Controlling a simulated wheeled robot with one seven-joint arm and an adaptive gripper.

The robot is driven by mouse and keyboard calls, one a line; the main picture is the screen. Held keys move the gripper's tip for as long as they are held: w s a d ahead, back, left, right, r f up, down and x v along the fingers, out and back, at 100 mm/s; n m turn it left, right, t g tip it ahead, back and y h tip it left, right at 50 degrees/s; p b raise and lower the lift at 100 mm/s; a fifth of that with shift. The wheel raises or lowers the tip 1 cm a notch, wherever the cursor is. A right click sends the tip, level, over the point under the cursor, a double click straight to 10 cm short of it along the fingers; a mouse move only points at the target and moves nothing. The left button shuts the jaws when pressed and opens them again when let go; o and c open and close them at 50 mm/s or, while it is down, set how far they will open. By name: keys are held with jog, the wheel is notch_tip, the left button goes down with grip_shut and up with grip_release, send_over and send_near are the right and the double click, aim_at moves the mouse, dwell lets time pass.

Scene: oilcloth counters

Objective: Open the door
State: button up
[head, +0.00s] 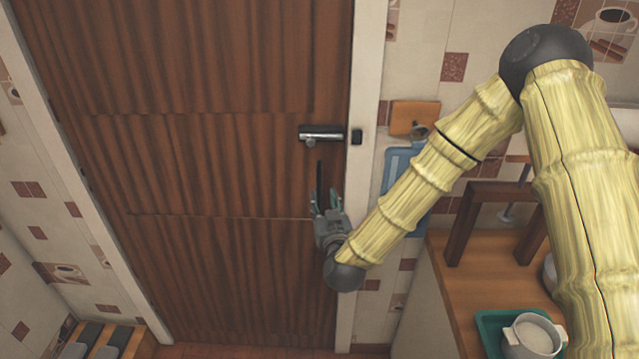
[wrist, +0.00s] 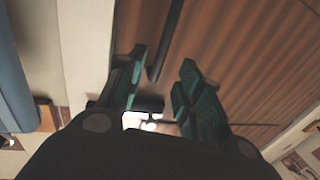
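The door (head: 220,170) is brown ribbed wood and sits shut in its pale frame. A metal lever handle (head: 320,133) is near its right edge in the head view. My gripper (head: 326,198) is below the handle, in front of the door, with its fingers pointing up. The handle and fingers look apart there. In the wrist view my gripper (wrist: 160,82) has two green-dark fingers spread with a gap between them. A bright metallic piece (wrist: 146,119) shows low between them, partly hidden by the gripper body; I cannot tell for certain that it is the handle.
A narrow dark upright strip (head: 319,175) shows on the door beneath the handle. Right of the frame hang a blue board (head: 398,170) and a wooden board (head: 414,117). A wooden counter (head: 490,275) with a white pot (head: 533,335) stands at right.

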aim_at(320, 187)
jog(key=w, duration=0.2)
jog(key=w+p, duration=0.1)
jog(key=w, duration=0.2)
jog(key=w+a+p, duration=0.1)
jog(key=w, duration=0.2)
grip_shut()
